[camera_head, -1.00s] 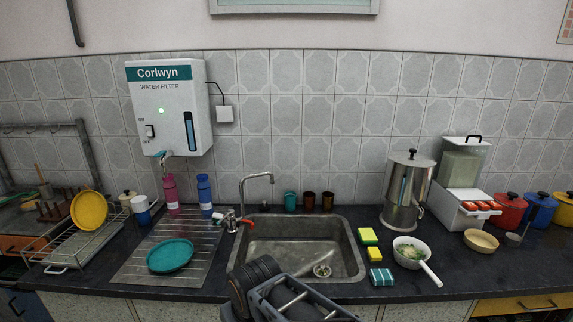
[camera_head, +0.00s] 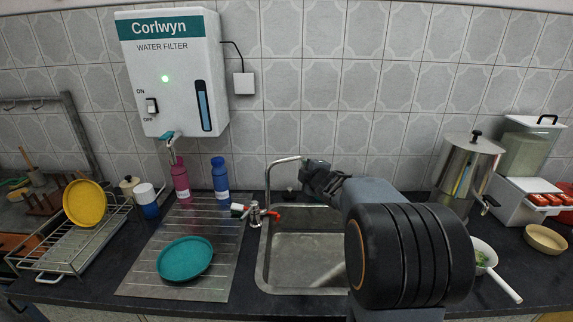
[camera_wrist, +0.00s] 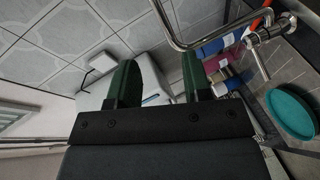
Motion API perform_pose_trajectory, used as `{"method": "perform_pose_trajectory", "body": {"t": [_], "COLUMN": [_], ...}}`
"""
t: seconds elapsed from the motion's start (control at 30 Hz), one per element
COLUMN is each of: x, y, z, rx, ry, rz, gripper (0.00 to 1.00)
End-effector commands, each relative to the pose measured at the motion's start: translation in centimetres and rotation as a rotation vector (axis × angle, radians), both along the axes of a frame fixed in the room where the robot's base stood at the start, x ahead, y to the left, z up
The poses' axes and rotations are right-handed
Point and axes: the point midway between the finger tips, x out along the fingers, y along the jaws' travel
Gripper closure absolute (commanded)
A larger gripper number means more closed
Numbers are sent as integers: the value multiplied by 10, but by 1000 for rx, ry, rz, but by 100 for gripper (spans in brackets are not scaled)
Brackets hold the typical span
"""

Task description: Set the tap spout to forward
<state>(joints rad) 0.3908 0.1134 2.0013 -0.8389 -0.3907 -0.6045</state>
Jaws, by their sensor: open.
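The tap spout (camera_head: 284,161) is a thin steel pipe that rises behind the sink's left end and bends over to the right. Its free end appears right beside my gripper (camera_head: 316,173) in the head view. In the wrist view my gripper (camera_wrist: 157,65) has its two dark green fingers apart, with nothing between them. The spout (camera_wrist: 225,38) crosses that view just beyond the right fingertip; I cannot tell if they touch. My arm hides the sink's right part.
The steel sink (camera_head: 262,270) lies below. A teal plate (camera_head: 185,258) is on the draining sheet to its left, with pink (camera_head: 180,178) and blue (camera_head: 220,178) bottles behind. The water filter (camera_head: 170,75) hangs above left. A steel urn (camera_head: 468,165) stands right.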

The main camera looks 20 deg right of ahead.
Motion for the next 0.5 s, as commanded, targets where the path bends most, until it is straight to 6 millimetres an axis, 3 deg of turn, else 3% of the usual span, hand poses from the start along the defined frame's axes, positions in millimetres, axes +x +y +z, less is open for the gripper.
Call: {"method": "perform_pose_trajectory", "body": {"t": [0.2,0.37,0.5], "x": [25,40,63], "y": [-13,-11,-7], "z": [-16,-20,-23], "rx": [-192,-234,-235], "ry": [-89,-113,-115], "rz": [204,258,264], "gripper": [55,55,55]}}
